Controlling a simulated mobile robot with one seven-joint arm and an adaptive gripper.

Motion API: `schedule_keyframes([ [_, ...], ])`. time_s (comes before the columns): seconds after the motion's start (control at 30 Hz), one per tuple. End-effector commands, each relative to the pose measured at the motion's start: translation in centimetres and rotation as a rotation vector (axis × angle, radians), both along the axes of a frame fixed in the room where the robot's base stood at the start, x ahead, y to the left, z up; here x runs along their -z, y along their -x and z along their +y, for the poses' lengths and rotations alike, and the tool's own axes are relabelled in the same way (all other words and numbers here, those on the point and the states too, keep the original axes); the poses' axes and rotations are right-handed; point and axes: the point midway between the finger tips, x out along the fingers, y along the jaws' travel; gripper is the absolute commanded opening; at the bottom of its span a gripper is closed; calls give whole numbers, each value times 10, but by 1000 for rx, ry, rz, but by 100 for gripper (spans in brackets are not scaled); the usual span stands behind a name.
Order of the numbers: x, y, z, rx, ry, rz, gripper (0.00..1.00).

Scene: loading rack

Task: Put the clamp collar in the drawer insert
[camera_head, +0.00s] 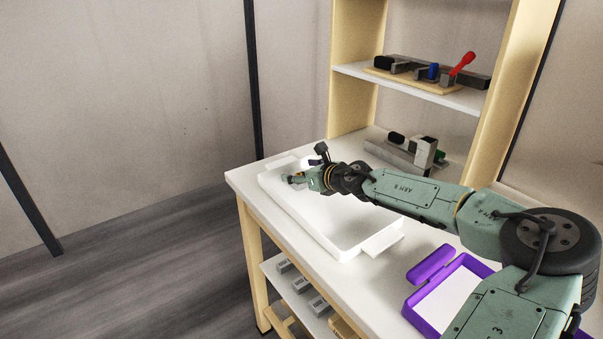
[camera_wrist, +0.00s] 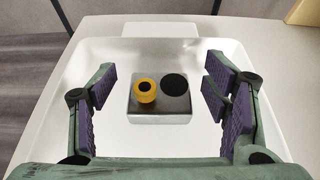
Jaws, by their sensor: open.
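In the wrist view a grey metal block (camera_wrist: 159,110) sits on the floor of a white tray (camera_wrist: 75,52). A yellow ring with a dark centre (camera_wrist: 145,90), which may be the clamp collar, is at the left of its top. In the head view my gripper (camera_head: 303,178) is over the far end of the tray (camera_head: 335,222). The block cannot be made out there. I cannot tell which thing is the drawer insert.
A purple tray with a white floor (camera_head: 444,298) lies on the bench (camera_head: 415,228) near my arm, with a purple piece (camera_head: 431,264) behind it. A grey fixture (camera_head: 403,155) stands at the back. Another (camera_head: 437,74) is on the shelf. Grey blocks lie below.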

Motion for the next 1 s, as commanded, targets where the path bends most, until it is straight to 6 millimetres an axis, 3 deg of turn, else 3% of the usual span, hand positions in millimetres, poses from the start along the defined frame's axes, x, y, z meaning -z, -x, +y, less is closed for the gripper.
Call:
schedule_keyframes([
  [0.17, -6, 11, -10, 3, 0, -1, 70],
  [0.6, -39, 77, -57, 2, 1, 0, 70],
  [1.0, -48, 90, -65, -1, 0, 0, 70],
])
